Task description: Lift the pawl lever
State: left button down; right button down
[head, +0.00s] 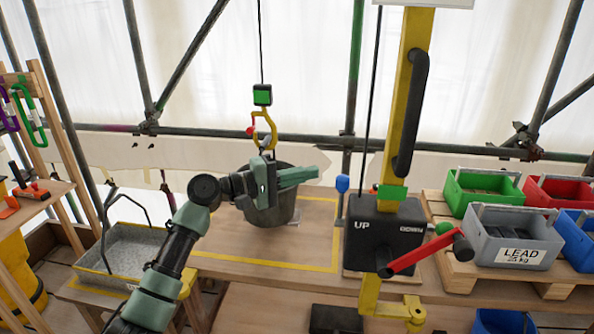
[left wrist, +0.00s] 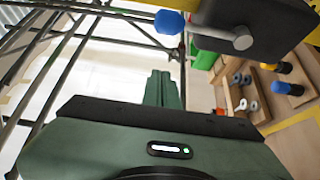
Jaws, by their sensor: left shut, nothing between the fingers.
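My right gripper is not in view.
A grey bucket (head: 270,212) stands behind my left gripper, under a yellow hook (head: 265,130). A red crank (head: 418,254) sticks out from the winch front. Green, grey and red bins (head: 484,188) sit at right. The yellow-marked board (head: 270,252) is mostly clear.

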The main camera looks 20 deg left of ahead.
aim_at(341, 201)
pick_arm(q)
jog(key=d+p, duration=0.4)
jog(key=d, duration=0.1)
jog(key=shift+w+d+p, duration=0.1)
jog(key=shift+d+p, duration=0.15)
jog(key=shift+p, duration=0.05)
jog(key=shift+w, duration=0.1)
jog(key=shift+f, duration=0.1)
